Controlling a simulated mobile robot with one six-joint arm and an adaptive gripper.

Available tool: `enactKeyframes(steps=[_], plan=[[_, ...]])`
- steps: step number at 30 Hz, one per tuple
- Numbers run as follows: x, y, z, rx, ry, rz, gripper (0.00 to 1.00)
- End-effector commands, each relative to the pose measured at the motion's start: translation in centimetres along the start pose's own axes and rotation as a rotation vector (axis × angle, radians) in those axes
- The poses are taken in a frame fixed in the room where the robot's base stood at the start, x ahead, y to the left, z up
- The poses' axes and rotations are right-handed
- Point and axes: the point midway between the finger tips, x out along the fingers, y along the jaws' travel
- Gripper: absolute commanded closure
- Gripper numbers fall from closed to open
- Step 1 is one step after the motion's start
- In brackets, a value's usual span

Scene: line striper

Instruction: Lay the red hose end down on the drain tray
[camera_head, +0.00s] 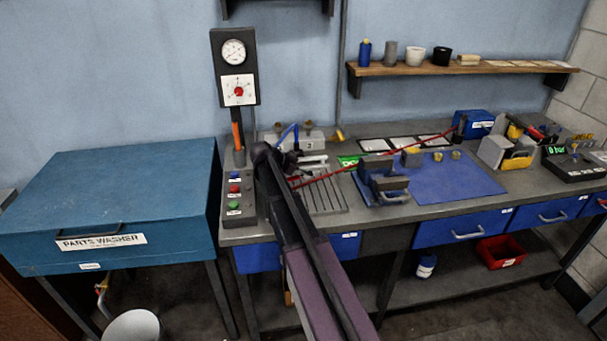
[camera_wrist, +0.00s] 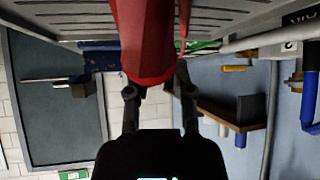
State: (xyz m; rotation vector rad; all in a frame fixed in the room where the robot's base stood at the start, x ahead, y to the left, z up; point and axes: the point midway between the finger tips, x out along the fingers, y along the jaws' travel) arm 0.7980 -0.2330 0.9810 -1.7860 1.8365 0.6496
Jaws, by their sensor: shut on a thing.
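The red hose end (camera_wrist: 150,40) fills the top middle of the wrist view, between the two fingers of my gripper (camera_wrist: 158,82), which is shut on it. The slatted grey drain tray (camera_wrist: 215,18) lies close beyond the hose end in that view; I cannot tell whether they touch. In the head view the drain tray (camera_head: 325,199) is on the bench, right of my arm. The red hose (camera_head: 375,154) runs from near my gripper up and right across the bench.
A button panel (camera_head: 234,195) and gauge post (camera_head: 236,70) stand left. A valve block labelled 2 (camera_head: 305,141) with a blue hose is behind. The parts washer (camera_head: 120,200) is far left.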

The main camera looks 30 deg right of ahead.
Motion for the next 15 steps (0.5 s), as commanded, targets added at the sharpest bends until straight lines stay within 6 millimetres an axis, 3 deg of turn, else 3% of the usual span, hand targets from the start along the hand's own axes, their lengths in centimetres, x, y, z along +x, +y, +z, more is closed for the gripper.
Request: enactKeyframes(steps=[15], plan=[[2.6,0.0,3.0,0.0,0.0,0.001,1.0]])
